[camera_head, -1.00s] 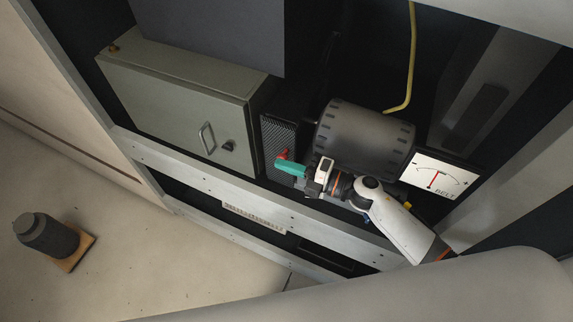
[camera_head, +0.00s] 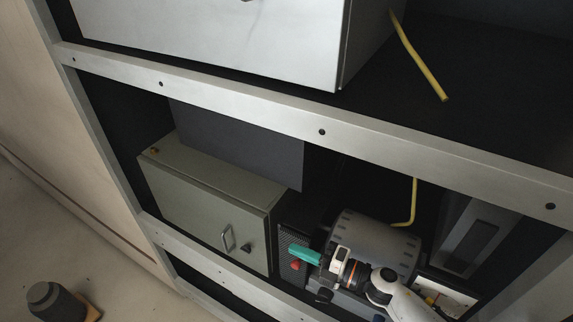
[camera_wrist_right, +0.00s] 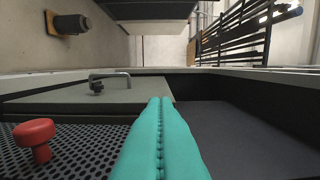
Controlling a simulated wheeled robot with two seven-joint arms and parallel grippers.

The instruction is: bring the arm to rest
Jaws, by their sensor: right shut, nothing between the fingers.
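My right arm (camera_head: 392,292) comes in from the lower right in the head view. It reaches into the lower bay of the rack, in front of a dark grey motor (camera_head: 375,243). My right gripper (camera_head: 304,254) has teal fingers pressed together, with nothing between them. In the right wrist view the shut fingers (camera_wrist_right: 162,130) point away, above a perforated dark panel (camera_wrist_right: 80,150) with a red knob (camera_wrist_right: 35,137) at the left. The red knob also shows just below the fingers in the head view (camera_head: 296,266). My left gripper is not in view.
A grey-green cabinet (camera_head: 205,208) with a handle stands left of the gripper. A rack rail (camera_head: 320,131) crosses above the bay. A yellow cable (camera_head: 413,205) hangs behind the motor. A meter panel (camera_head: 445,292) is partly behind my arm. A dark cylinder (camera_head: 55,303) stands on the floor.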

